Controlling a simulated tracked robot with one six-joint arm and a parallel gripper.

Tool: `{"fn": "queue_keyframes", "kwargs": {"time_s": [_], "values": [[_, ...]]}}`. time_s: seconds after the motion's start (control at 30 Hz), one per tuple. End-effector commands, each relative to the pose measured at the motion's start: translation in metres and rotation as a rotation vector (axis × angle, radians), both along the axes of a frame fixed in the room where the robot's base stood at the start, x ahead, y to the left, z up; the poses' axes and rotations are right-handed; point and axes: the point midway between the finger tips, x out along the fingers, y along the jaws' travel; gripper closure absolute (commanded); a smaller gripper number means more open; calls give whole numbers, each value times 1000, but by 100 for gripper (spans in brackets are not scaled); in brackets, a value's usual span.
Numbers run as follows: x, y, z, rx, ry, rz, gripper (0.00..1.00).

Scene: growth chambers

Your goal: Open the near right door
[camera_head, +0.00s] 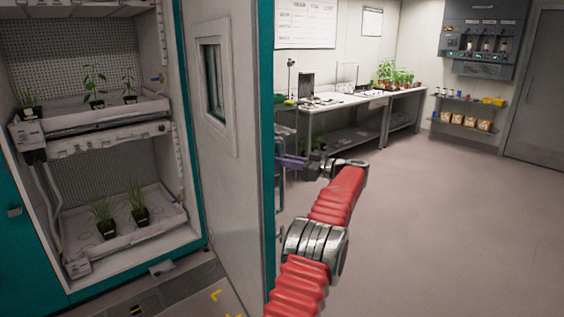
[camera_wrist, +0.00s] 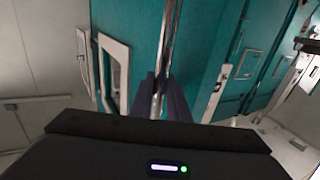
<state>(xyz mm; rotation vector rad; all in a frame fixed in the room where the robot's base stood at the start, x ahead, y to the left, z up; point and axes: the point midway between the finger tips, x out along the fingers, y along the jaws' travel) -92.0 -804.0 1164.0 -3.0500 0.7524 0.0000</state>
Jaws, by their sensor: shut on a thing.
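The chamber door (camera_head: 240,190) stands swung wide open in the head view, its white inner face with a small window towards me and its teal edge at right. In the wrist view the door's teal outer face (camera_wrist: 122,22) carries a long upright metal handle bar (camera_wrist: 168,38). My gripper (camera_wrist: 160,100) has its dark purple fingers shut on this bar.
The open chamber holds an upper shelf tray (camera_head: 110,117) and a lower tray (camera_head: 155,228) with potted plants. A long bench (camera_head: 345,98) stands behind the door. A wall shelf (camera_head: 467,124) and a grey door (camera_head: 540,90) are farther right. The floor at right is clear.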

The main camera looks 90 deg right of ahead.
Motion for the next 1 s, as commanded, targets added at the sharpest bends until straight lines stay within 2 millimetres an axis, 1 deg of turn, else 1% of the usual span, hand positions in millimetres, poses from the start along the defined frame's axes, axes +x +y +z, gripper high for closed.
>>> {"fn": "queue_keyframes", "kwargs": {"time_s": [0.07,0.1,0.33,0.6,0.73,0.87,1.0], "values": [[-3,2,0,0,1,1,100],[-2,2,0,0,1,1,83],[-1,1,0,0,1,1,67],[0,0,0,0,1,1,66],[-5,3,0,0,1,1,66],[-17,8,0,0,1,-2,66],[-36,18,-1,0,1,-2,66]]}}
